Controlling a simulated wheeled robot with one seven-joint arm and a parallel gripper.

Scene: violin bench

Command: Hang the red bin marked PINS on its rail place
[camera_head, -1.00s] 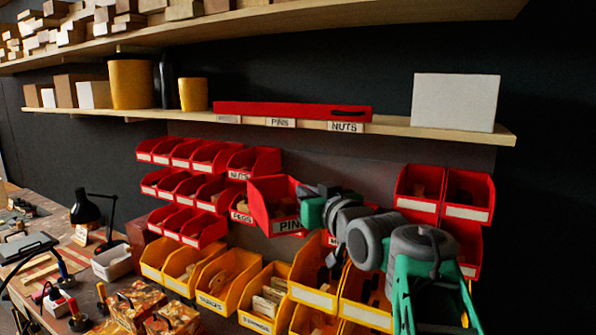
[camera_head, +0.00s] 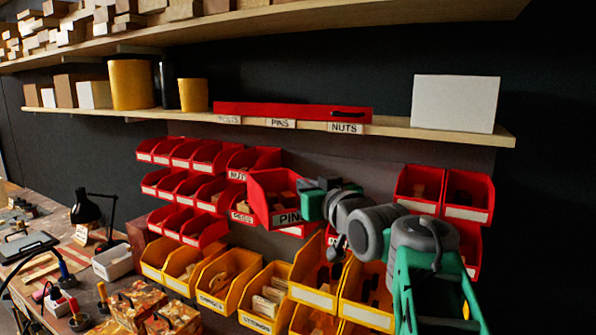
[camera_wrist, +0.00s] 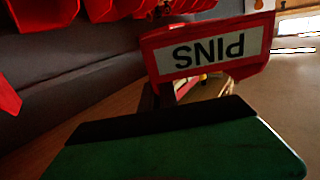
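The red PINS bin (camera_head: 262,207) hangs in the air in front of the rail wall, with light blocks inside and its label facing out. My gripper (camera_head: 308,190) is closed on its right side and holds it slightly tilted. In the wrist view the bin (camera_wrist: 212,50) shows its PINS label upside down, beyond the green and black gripper (camera_wrist: 165,122). On the wall, a red NUTS bin (camera_head: 240,175) is to its upper left and a red PEGS bin (camera_head: 241,216) is close on its left. The wall directly behind the held bin is hidden.
Yellow bins (camera_head: 229,277) hang below, close under the held bin. More red bins (camera_head: 444,194) hang at the right. The bench (camera_head: 95,290) at lower left is cluttered.

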